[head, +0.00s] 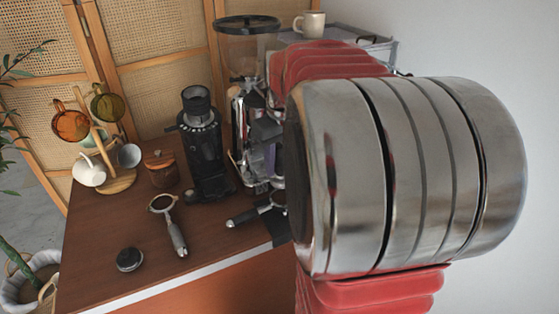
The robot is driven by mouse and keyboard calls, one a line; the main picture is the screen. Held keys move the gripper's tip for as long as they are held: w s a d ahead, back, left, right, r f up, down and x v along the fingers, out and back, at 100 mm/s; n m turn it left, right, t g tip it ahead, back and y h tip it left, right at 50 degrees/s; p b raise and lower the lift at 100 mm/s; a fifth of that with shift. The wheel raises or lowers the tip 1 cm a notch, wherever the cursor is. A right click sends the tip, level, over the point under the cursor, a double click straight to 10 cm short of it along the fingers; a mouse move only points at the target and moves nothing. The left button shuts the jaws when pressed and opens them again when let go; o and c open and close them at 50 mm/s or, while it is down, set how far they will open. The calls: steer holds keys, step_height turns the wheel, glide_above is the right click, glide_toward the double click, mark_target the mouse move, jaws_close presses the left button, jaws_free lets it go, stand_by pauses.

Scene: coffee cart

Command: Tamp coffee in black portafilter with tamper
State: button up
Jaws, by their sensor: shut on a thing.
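A portafilter with a black handle (243,218) lies near the front edge of the dark wooden counter. Its basket end is partly hidden by my arm, so I cannot see the coffee in it. A round black puck-shaped thing (130,259) with a pale rim sits at the front left; I cannot tell whether it is the tamper.
A second portafilter with a grey handle (177,238) lies mid-counter. A black grinder (207,150), a wooden-lidded jar (160,168) and a mug tree (118,182) stand behind. A hopper machine (248,42) is at the back. The left front counter is mostly clear.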

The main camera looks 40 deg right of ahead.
mark_target(280, 174)
steer(key=shift+s+d+f, duration=0.1)
steer(key=shift+f, duration=2.15)
steer(key=shift+f, duration=0.75)
stand_by(1.1)
steer(key=shift+s+f, duration=0.15)
steer(key=shift+f, duration=0.5)
stand_by(1.6)
steer(key=shift+r, duration=0.25)
steer(key=shift+r, duration=0.4)
steer(key=shift+r, duration=1.05)
